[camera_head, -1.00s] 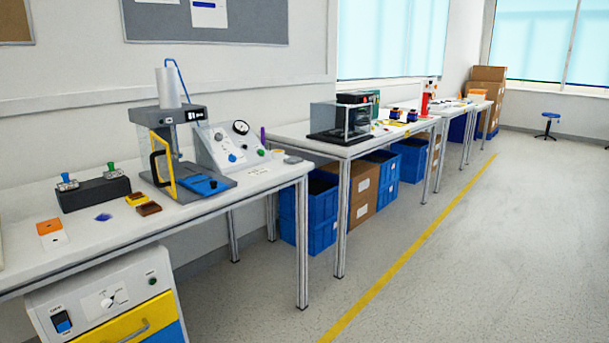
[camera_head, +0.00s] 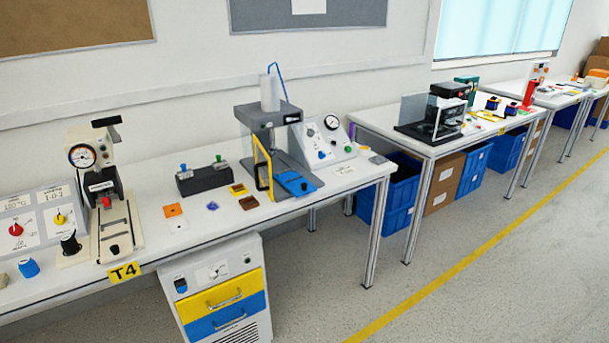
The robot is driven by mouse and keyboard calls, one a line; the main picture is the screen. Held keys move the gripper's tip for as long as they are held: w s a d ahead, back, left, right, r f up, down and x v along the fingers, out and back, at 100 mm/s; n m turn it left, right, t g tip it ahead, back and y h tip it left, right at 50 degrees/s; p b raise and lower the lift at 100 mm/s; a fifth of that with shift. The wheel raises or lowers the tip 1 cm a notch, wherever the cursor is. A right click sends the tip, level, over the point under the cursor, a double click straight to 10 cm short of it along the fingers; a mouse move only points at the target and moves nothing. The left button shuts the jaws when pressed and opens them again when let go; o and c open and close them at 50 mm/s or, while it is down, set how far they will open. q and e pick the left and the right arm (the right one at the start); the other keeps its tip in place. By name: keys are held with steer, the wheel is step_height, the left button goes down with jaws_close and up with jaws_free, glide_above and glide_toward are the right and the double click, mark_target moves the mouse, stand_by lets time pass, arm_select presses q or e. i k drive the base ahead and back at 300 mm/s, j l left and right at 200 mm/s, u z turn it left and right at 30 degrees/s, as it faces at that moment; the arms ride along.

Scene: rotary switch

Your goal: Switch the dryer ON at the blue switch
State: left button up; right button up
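The likely dryer is a white cabinet (camera_head: 204,298) under the near table, with a yellow drawer (camera_head: 236,290) above a blue drawer (camera_head: 228,316). A small blue switch (camera_head: 180,284) in a dark frame sits at the left of its top panel. Its position is too small to read. A rotary dial (camera_head: 217,270) with a pale face is in the middle of that panel, and a small dark button (camera_head: 247,259) is at the right. Neither of my grippers is in view.
Floor (camera_head: 330,300) right of the cabinet is clear.

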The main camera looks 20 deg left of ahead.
mark_target(181, 285)
steer(key=j+u, duration=0.3)
steer(key=j, duration=0.65)
steer(key=i+j+u, duration=0.1)
steer(key=j+u, duration=0.2)
steer(key=j, duration=0.65)
